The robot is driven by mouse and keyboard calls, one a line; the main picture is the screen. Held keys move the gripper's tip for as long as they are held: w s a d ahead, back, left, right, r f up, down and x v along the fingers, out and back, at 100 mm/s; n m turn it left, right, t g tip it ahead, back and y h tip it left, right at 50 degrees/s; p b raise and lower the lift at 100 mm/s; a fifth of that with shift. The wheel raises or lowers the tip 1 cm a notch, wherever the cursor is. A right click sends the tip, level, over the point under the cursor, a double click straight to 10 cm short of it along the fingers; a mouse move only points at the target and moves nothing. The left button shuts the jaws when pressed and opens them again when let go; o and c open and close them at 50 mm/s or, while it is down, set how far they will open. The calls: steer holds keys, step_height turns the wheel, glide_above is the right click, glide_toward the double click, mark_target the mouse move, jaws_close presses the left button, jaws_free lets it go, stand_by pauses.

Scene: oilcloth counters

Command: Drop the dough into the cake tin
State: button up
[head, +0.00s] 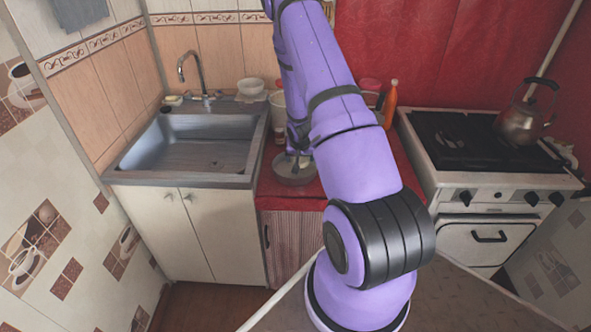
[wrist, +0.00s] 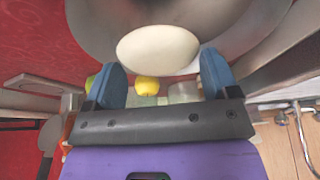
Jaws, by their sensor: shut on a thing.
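The dough (wrist: 158,48) is a smooth, pale oval lump in the wrist view. My gripper (wrist: 163,62) has its two blue fingers on either side of the dough and is shut on it. The cake tin (wrist: 92,28) is a round grey pan behind the dough in the wrist view, and the dough overlaps its inside. In the head view the cake tin (head: 294,181) stands on the red counter, with my gripper (head: 298,152) at it, partly hidden by my arm. I cannot tell whether the dough touches the tin's floor.
The sink (head: 205,140) is left of the red counter (head: 268,185). The stove (head: 470,150) with a kettle (head: 523,125) is at the right. An orange bottle (head: 391,105) and a white bowl (head: 250,87) stand at the back. A yellow round thing (wrist: 147,85) shows near my fingers.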

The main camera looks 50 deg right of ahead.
steer(key=shift+f, duration=0.45)
steer(key=o, duration=1)
steer(key=shift+c, duration=0.2)
steer(key=shift+r, duration=0.1)
steer(key=v, duration=1)
steer(key=shift+s+r, duration=0.15)
steer(key=shift+r, duration=0.1)
steer(key=shift+a, duration=0.15)
